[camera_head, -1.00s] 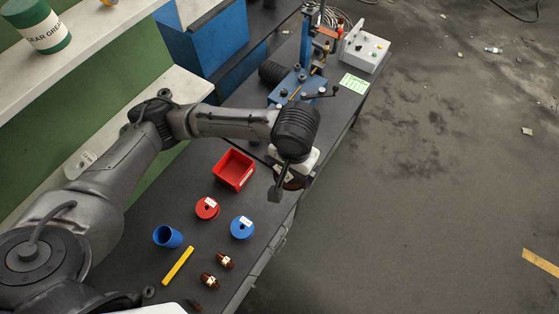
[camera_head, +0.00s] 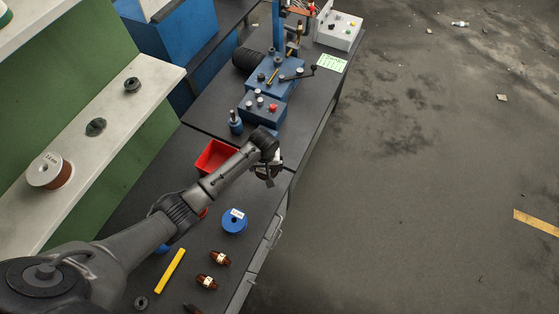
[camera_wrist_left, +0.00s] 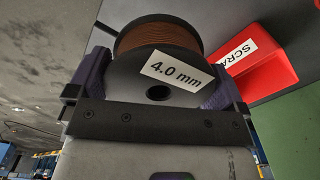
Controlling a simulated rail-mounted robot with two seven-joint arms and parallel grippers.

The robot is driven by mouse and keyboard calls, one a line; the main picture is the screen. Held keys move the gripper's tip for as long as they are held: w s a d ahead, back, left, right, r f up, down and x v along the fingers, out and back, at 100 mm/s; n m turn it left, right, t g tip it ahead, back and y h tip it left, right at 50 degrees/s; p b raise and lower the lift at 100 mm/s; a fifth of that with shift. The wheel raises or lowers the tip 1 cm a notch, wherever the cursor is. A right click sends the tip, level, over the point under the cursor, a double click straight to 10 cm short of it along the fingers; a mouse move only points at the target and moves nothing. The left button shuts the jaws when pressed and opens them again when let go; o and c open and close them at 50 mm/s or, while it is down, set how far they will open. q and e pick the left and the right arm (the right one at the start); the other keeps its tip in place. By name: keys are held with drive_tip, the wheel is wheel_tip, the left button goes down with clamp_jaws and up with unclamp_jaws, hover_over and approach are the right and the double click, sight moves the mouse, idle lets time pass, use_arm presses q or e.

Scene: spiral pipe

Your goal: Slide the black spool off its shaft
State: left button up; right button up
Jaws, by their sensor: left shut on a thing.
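A black spool (camera_wrist_left: 157,72) wound with brown wire, with a white "4.0 mm" label on its flange, fills the left wrist view. My left gripper (camera_wrist_left: 157,84) is shut on it, one purple finger on each side. In the head view the left gripper (camera_head: 268,172) is at the right edge of the bench, right of the red bin. The spool is mostly hidden there under the wrist. I cannot make out a shaft at the spool; its centre hole shows dark in the wrist view. My right gripper is not in view.
The red bin (camera_head: 215,156) is close beside the held spool; it shows in the wrist view with a "SCRA" label (camera_wrist_left: 238,51). A blue machine (camera_head: 262,108) stands behind. A blue spool (camera_head: 234,222), yellow bar (camera_head: 170,270) and brown coils (camera_head: 220,258) lie in front.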

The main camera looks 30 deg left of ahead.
use_arm(q)
drive_tip(key=m, duration=0.1)
hover_over(256, 181)
wheel_tip(256, 181, down, 6)
drive_tip(key=shift+d+f+b, duration=0.1)
drive_tip(key=shift+f+b, duration=1.25)
drive_tip(key=shift+b, duration=0.4)
wheel_tip(256, 181, down, 4)
drive_tip(key=b, duration=0.4)
drive_tip(key=shift+r+b, duration=0.15)
drive_tip(key=shift+b, duration=0.15)
drive_tip(key=o, duration=0.5)
wheel_tip(256, 181, up, 14)
drive_tip(key=shift+w+f+p, duration=0.1)
drive_tip(key=shift+p, duration=1)
